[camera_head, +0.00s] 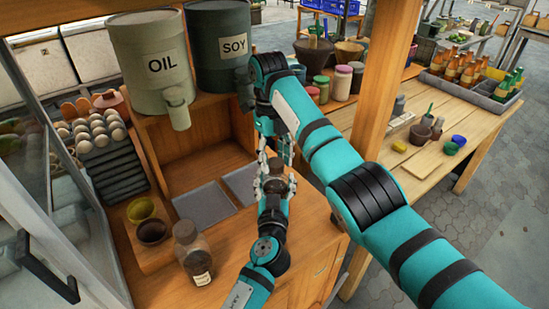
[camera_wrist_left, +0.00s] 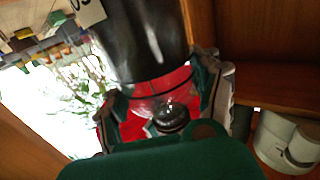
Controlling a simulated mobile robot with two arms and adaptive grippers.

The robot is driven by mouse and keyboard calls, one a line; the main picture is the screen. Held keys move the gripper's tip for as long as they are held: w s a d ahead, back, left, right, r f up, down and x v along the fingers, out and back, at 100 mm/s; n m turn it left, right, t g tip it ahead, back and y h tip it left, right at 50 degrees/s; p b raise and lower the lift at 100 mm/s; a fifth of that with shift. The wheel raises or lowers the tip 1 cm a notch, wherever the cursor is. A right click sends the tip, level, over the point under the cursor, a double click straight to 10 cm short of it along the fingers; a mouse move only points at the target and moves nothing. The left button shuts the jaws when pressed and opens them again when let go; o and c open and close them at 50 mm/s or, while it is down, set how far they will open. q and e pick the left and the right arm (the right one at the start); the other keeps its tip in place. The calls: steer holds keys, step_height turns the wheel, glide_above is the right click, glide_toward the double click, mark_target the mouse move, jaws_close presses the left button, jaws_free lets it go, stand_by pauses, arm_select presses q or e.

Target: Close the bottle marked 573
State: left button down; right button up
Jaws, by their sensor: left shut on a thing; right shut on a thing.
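A brown glass bottle with a dark top (camera_head: 194,252) stands upright on the wooden counter, left of my arms. It has a pale label too small to read. My left gripper (camera_head: 276,176) is shut on a small dark object (camera_head: 275,185) over the counter's right side. The left wrist view shows a clear glass body with a dark round part (camera_wrist_left: 171,117) between the fingers; no number is readable. My right gripper (camera_head: 283,148) reaches down from above, close to the left one. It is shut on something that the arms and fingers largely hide.
OIL (camera_head: 160,65) and SOY (camera_head: 220,45) canisters stand on the shelf behind. Two small bowls (camera_head: 152,231) and an egg rack (camera_head: 100,140) are at left. A wooden post (camera_head: 385,75) rises right of the grippers. Metal trays (camera_head: 204,204) lie on the counter.

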steer(key=o, duration=0.7)
steer(key=shift+c, duration=0.2)
